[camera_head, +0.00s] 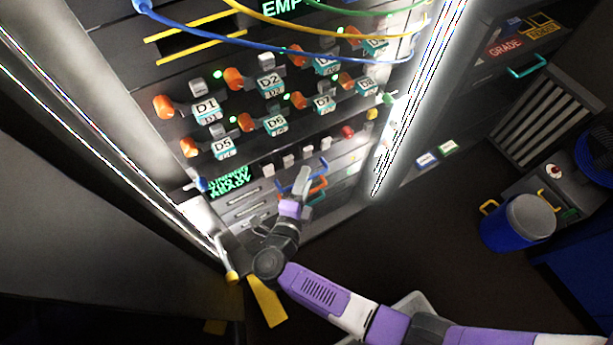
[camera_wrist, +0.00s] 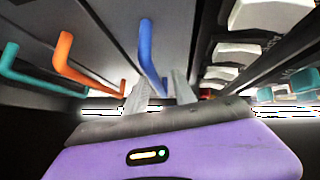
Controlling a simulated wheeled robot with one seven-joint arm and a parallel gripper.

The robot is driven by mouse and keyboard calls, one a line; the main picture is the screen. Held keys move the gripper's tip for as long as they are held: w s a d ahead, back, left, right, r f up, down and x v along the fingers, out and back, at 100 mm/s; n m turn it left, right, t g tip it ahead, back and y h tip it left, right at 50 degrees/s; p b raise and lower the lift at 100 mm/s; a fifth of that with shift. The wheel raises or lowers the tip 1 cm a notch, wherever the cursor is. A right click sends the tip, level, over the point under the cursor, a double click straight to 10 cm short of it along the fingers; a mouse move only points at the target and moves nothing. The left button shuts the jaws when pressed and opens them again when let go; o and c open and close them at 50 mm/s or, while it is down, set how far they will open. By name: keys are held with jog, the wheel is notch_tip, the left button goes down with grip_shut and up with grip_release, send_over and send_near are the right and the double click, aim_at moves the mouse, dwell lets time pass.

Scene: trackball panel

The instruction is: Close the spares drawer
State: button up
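Three bar handles, blue (camera_wrist: 147,50), orange (camera_wrist: 68,62) and teal (camera_wrist: 22,72), stand out from grey drawer fronts low on the rack. In the head view the blue handle (camera_head: 323,170) and orange handle (camera_head: 319,186) show close to my gripper (camera_head: 298,187). In the wrist view my gripper (camera_wrist: 160,88) has its two fingers apart, and the lower end of the blue handle shows between them. Whether they touch it I cannot tell. No readable label shows which drawer is the spares drawer, and how far any drawer stands out is unclear.
The rack above carries rows of orange knobs and labelled modules (camera_head: 208,108), with blue and yellow cables (camera_head: 270,45) across it. A lit post (camera_head: 420,100) stands right of the rack. A blue bin (camera_head: 515,223) stands at the right. The dark floor (camera_head: 430,240) between is open.

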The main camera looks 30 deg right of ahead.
jog(key=f+v, duration=0.1)
jog(key=v, duration=0.5)
jog(key=shift+s+a+r, duration=0.2)
jog(key=shift+s+r, duration=0.05)
jog(key=shift+r, duration=0.15)
